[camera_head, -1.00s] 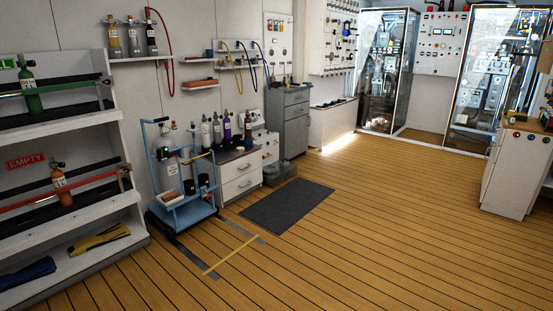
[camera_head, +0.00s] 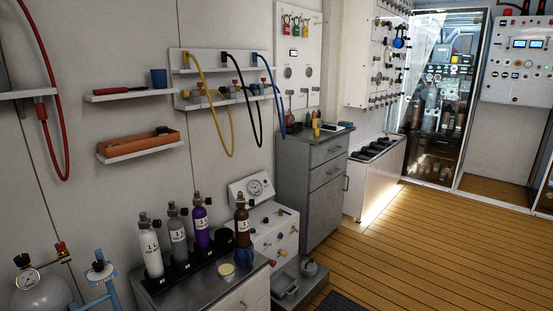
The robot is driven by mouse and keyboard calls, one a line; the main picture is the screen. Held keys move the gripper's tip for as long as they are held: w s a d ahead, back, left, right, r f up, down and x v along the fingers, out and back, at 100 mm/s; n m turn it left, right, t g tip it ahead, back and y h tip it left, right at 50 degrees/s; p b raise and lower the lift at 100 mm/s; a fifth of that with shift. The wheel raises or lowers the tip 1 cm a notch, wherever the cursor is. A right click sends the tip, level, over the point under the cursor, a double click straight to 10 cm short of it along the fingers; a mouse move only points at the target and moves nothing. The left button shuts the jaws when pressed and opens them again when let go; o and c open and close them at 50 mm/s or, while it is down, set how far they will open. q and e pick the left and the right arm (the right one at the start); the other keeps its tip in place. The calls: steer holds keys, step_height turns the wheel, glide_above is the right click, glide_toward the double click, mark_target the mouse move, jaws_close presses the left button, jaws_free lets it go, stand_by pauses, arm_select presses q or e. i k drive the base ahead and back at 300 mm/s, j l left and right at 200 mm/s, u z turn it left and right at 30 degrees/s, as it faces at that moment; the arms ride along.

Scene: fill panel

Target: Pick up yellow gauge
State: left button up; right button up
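I cannot tell for sure which thing is the yellow gauge. A small round item with a pale yellow face (camera_head: 227,270) lies on the grey counter in front of the bottles. A yellow hose (camera_head: 203,92) hangs in a loop from the wall rack, beside a black hose (camera_head: 249,90) and a blue hose (camera_head: 273,85). Small yellow fittings (camera_head: 191,98) sit on that rack's lower shelf. A small yellow upright item (camera_head: 316,130) stands on the grey drawer cabinet. Neither of my grippers shows in the head view.
The grey counter (camera_head: 180,295) holds several labelled bottles (camera_head: 201,223) in a black rack. A white box with a dial (camera_head: 255,188) stands to its right, beside the drawer cabinet (camera_head: 312,165). A trolley with a cylinder (camera_head: 40,290) is at lower left. Wooden floor (camera_head: 430,240) at right is open.

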mark_target(317, 122)
steer(key=i+z, duration=0.15)
steer(key=i, duration=1.5)
